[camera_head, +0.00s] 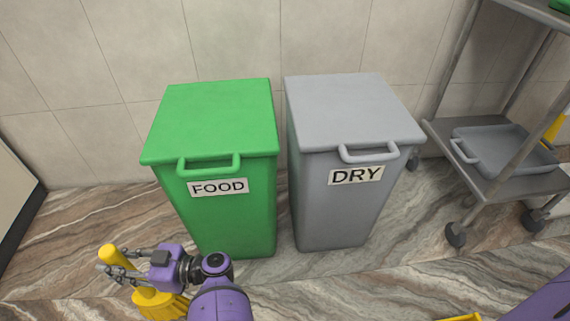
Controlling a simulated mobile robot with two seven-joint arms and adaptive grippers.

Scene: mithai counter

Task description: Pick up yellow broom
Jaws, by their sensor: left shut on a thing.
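The yellow broom (158,303) is at the lower left of the head view, in front of the green bin. Its rounded yellow handle end shows above my fingers, and its flared bristle head shows below them. My left gripper (112,268) is shut on the yellow broom, with its grey fingers around the handle. My purple wrist hides part of the broom, and the picture's bottom edge cuts off its lower part. My right gripper is not in view; only a purple part of mine shows at the lower right corner.
A green FOOD bin (212,120) and a grey DRY bin (350,110) stand by the tiled wall, lids shut. A wheeled grey cart (480,182) holds a grey tray (500,146) at right. A yellow edge (462,318) shows at the bottom. Marble floor left of the green bin is clear.

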